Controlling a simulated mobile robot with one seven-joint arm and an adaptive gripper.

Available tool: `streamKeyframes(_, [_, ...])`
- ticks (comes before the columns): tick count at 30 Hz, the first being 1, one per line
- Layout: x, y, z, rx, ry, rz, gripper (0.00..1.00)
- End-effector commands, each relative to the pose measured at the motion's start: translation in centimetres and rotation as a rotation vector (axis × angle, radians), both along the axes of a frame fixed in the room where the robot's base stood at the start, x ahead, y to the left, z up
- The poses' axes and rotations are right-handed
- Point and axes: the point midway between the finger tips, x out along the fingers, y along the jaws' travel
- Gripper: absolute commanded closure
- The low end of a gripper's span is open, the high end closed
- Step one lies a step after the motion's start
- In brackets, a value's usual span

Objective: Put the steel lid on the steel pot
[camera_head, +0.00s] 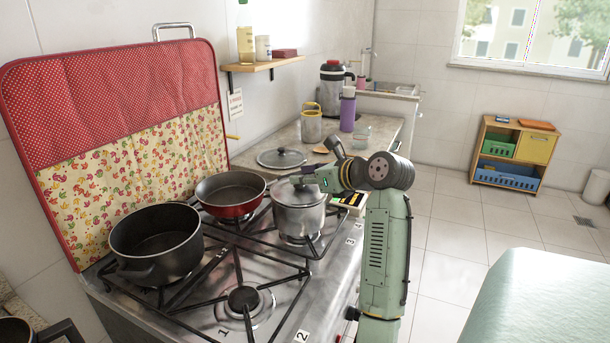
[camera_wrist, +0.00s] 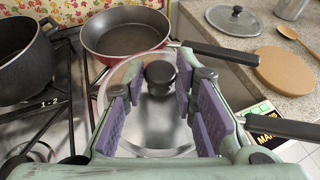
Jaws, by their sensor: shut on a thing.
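The steel pot (camera_head: 298,220) stands on the back right part of the stove. The steel lid (camera_head: 287,193) is at the pot's mouth, roughly level; I cannot tell whether it rests on the rim or is held just above it. In the wrist view the lid (camera_wrist: 150,125) looks shiny, with a black knob (camera_wrist: 160,75) between the purple finger pads. My gripper (camera_head: 312,182) is over the pot, shut on the lid by its knob; the exact contact is hard to see. In the wrist view my gripper (camera_wrist: 162,88) covers much of the pot.
A red frying pan (camera_head: 231,194) is close left of the pot, and a black pot (camera_head: 156,245) stands farther left. Another lid (camera_head: 281,158) lies on the counter behind. Long black handles (camera_wrist: 285,127) extend right in the wrist view. The front burner (camera_head: 244,298) is empty.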

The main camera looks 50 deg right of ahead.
Motion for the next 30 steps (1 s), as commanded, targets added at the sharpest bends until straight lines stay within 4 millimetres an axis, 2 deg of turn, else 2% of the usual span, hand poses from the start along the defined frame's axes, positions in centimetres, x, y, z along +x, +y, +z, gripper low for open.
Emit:
streamKeyframes(14, [0.0,0.01,0.03,0.0,-0.001,0.0,1.0])
streamKeyframes(15, [0.0,0.01,0.03,0.0,-0.001,-0.001,0.74])
streamKeyframes(25, [-0.01,0.01,0.0,0.0,0.0,0.0,0.52])
streamKeyframes(30, [0.0,0.01,-0.01,0.0,0.0,0.0,0.51])
